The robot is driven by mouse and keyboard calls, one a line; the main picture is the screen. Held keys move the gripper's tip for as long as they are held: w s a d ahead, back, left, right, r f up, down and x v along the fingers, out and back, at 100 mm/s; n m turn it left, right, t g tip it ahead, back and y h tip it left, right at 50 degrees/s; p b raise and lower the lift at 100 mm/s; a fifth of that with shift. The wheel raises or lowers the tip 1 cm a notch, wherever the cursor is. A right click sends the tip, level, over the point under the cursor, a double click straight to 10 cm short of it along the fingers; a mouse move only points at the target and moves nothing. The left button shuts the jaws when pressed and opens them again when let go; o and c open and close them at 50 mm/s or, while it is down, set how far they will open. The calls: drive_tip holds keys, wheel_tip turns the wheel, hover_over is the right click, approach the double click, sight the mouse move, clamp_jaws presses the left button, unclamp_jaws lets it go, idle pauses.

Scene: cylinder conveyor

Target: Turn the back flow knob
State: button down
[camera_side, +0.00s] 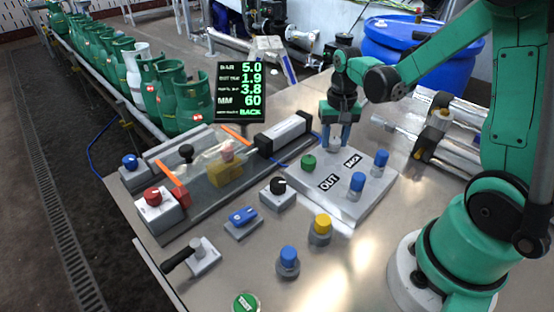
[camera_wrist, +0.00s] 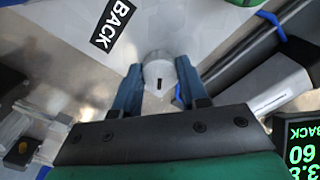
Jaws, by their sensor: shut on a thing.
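The back flow knob (camera_wrist: 158,72) is a small light grey cylinder with a dark slot mark, near the black BACK label (camera_wrist: 115,24) in the wrist view. In the side view the knob (camera_side: 335,146) sits at the far edge of the grey plate, below my gripper and left of the BACK label (camera_side: 353,160). My gripper (camera_wrist: 158,78) points down at it, with one blue finger on each side. The fingers are shut on the knob. In the side view my gripper (camera_side: 335,136) partly hides the knob.
The plate (camera_side: 318,198) also bears a green knob (camera_side: 308,163) and blue-capped knobs (camera_side: 381,160). A grey cylinder (camera_side: 284,135) lies left of my gripper. A display (camera_side: 241,92) reads 5.0, 1.9, 3.8, 60 and BACK.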

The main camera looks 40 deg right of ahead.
sight(334, 140)
idle(0.3)
drive_tip(key=shift+c, duration=2.3)
unclamp_jaws()
drive_tip(key=shift+r, duration=2.85)
